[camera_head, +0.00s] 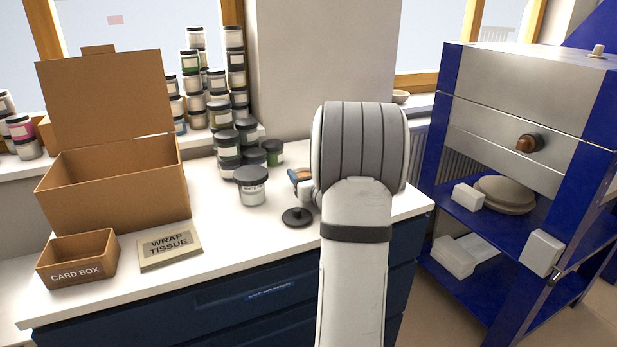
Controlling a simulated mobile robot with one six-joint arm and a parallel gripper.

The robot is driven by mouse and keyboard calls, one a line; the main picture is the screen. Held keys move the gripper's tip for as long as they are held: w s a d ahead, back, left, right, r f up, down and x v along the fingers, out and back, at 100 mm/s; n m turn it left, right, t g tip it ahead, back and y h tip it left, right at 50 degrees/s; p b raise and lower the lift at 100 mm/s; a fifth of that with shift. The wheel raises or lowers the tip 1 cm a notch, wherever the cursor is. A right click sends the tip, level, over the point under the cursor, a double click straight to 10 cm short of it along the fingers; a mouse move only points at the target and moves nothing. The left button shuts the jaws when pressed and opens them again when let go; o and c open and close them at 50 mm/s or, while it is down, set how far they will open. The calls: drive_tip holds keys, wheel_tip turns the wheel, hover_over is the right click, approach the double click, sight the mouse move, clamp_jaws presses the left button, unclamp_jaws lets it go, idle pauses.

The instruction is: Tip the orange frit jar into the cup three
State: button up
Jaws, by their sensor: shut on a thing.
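My arm (361,210) rises in front of the counter, and its end hides my gripper and whatever is right behind it. A small blue and orange-brown thing (300,175) shows at the left edge of my arm, partly hidden; I cannot tell whether it is a cup, a jar or part of my gripper. A black round lid-like piece (297,217) with a knob lies on the counter just left of my arm. I cannot make out the orange frit jar or cup three for certain.
A pale jar with a dark lid (252,187) stands on the counter (215,240), with several more jars behind. At left are an open cardboard box (115,205), a small card box (77,259) and a wrap tissue pad (169,246). A blue-framed kiln (520,120) stands at right.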

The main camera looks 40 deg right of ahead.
wheel_tip(320, 180, up, 10)
drive_tip(key=p, duration=0.2)
drive_tip(key=shift+p, duration=0.3)
